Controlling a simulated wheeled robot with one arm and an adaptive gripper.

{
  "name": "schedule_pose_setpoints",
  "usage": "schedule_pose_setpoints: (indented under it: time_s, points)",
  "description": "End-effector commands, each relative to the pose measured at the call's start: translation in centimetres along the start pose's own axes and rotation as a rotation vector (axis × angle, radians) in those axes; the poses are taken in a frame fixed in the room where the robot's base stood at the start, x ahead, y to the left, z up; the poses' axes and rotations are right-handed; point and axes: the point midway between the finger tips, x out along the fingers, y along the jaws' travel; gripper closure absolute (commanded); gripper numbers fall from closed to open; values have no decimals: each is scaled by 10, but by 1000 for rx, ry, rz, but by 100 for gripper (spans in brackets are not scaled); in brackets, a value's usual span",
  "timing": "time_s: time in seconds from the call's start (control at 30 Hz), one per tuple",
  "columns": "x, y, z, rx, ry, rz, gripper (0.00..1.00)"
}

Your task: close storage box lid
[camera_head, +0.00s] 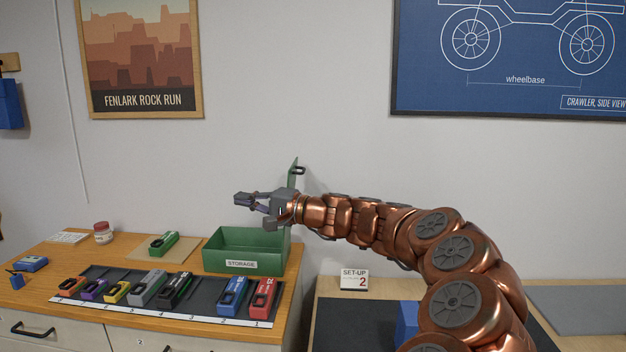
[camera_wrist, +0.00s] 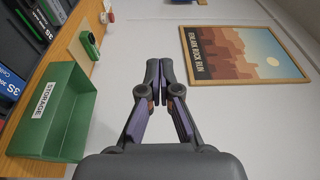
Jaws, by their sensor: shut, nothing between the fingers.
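The green storage box (camera_head: 222,259) stands at the right end of the wooden bench, with a white "STORAGE" label on its front. Its lid (camera_head: 293,173) stands raised near upright at the box's right side, seen almost edge-on with a dark handle; my arm hides its lower part. The box looks empty inside. My gripper (camera_head: 237,199) is shut and empty, above the box and left of the lid, pointing left. In the wrist view the box (camera_wrist: 75,130) lies at the left and my gripper's fingertips (camera_wrist: 160,66) are together; the lid is not seen there.
Several battery packs (camera_head: 147,288) lie in a row on a dark mat in front of the box. A green pack (camera_head: 163,243) sits on a board left of it. A set-up card (camera_head: 354,279) and a blue block (camera_head: 406,321) are on the lower right table.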

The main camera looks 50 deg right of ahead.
Motion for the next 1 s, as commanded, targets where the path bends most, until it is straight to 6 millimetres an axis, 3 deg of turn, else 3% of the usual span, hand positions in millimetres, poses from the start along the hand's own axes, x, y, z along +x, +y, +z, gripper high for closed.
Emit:
schedule_pose_setpoints:
  time_s: [0.03,0.1,0.2,0.3,0.47,0.63,1.0]
  points:
    - [-23,4,-40,32,88,-39,100]
    - [-55,9,-87,66,197,-89,100]
    - [-100,18,-139,106,331,-145,100]
    - [-140,28,-176,137,437,-185,100]
    - [-180,40,-208,161,535,-216,100]
    - [-186,41,-218,169,560,-226,100]
    - [-145,32,-242,165,555,-223,100]
